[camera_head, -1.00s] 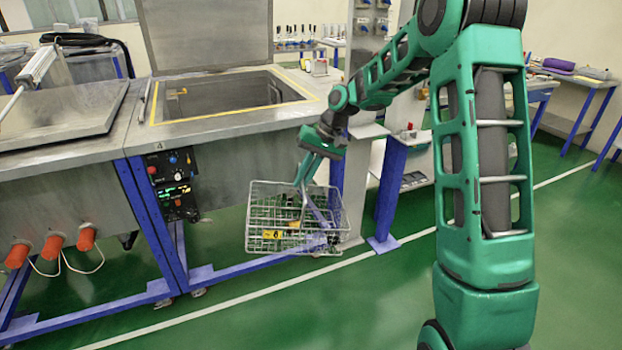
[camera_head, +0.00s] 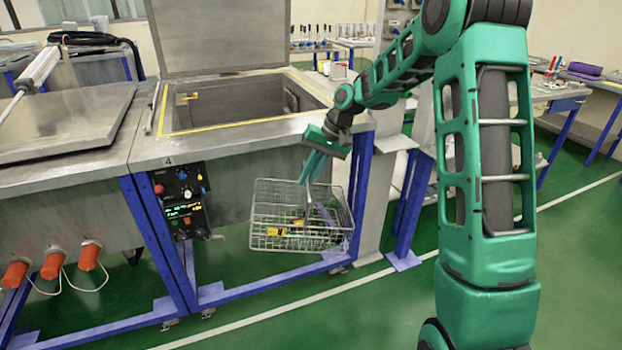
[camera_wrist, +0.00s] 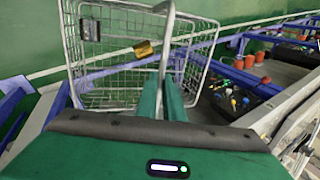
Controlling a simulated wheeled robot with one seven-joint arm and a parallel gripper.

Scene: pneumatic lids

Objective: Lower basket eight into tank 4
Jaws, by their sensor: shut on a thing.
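A wire basket (camera_head: 290,232) with a yellow tag hangs from my gripper (camera_head: 308,182) in front of the tank bench, below the level of its top. In the wrist view my gripper (camera_wrist: 165,80) is shut on the basket's handle, and the basket (camera_wrist: 115,75) shows beyond the fingers. The number on the tag is too small to read now. Tank 4 (camera_head: 175,134), with a yellow-edged opening, is behind and above the basket. Its lid (camera_head: 215,35) stands raised at the back. The tank's inside is partly visible and looks empty.
A closed lid (camera_head: 60,122) covers the tank at the left. The control panel (camera_head: 180,195) is on tank 4's front, left of the basket. Blue posts (camera_head: 360,170) stand just right of the basket. Green floor (camera_head: 330,310) in front is clear.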

